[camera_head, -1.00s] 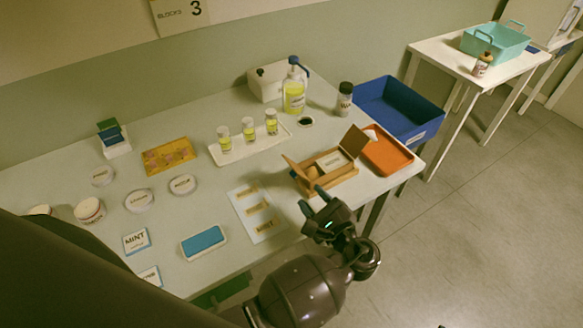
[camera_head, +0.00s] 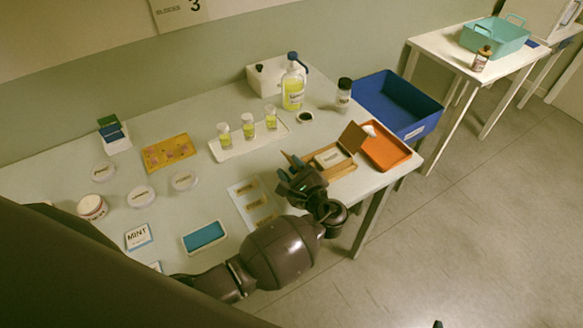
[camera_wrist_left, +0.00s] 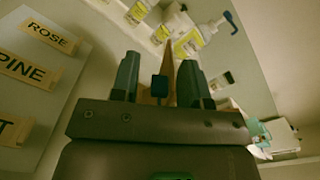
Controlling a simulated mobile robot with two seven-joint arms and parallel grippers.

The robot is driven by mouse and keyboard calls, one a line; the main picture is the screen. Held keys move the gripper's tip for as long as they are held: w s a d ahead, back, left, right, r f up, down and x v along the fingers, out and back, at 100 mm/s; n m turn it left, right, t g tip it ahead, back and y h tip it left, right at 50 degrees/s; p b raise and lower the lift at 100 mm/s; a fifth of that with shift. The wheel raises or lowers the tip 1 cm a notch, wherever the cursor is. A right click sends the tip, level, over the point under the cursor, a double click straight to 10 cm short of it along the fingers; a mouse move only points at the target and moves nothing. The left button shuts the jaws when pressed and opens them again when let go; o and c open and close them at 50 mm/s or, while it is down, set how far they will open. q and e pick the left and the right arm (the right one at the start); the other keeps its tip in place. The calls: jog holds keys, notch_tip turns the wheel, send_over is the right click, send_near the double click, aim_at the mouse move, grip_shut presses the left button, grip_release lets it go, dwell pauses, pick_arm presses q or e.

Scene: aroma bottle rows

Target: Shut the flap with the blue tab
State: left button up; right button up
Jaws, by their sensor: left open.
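A wooden box (camera_head: 345,168) with a label inside stands at the table's right front, with a flap raised on each side. The right flap (camera_head: 353,137) stands up and shows plainly. The left flap (camera_head: 288,156) is mostly hidden behind my left gripper (camera_head: 289,167). In the left wrist view, a dark blue tab (camera_wrist_left: 159,84) sits between the open fingers of my left gripper (camera_wrist_left: 158,75), in front of the thin brown edge of a flap (camera_wrist_left: 158,60). I cannot tell whether either finger touches the tab.
An orange tray (camera_head: 386,154) stands just right of the box. A label sheet (camera_head: 241,189) lies to its left. A white tray (camera_head: 215,151) with bottles and a pump bottle (camera_head: 293,88) stand behind. A blue bin (camera_head: 425,106) is beyond the table's right edge.

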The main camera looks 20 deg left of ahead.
pick_arm(q)
grip_shut()
jog(key=m, duration=0.1)
jog(key=w+d+r+m, duration=0.1)
jog(key=m, duration=0.1)
jog(key=shift+w, duration=0.1)
jog(key=shift+w+d+r+m, duration=0.15)
jog(key=shift+w+d+m, duration=0.25)
jog(key=shift+m, duration=0.6)
jog(key=shift+w+d+r+m, duration=0.15)
jog(key=shift+w+d+m, duration=0.2)
jog(key=shift+m, duration=0.65)
jog(key=shift+w+a, duration=0.1)
grip_release()
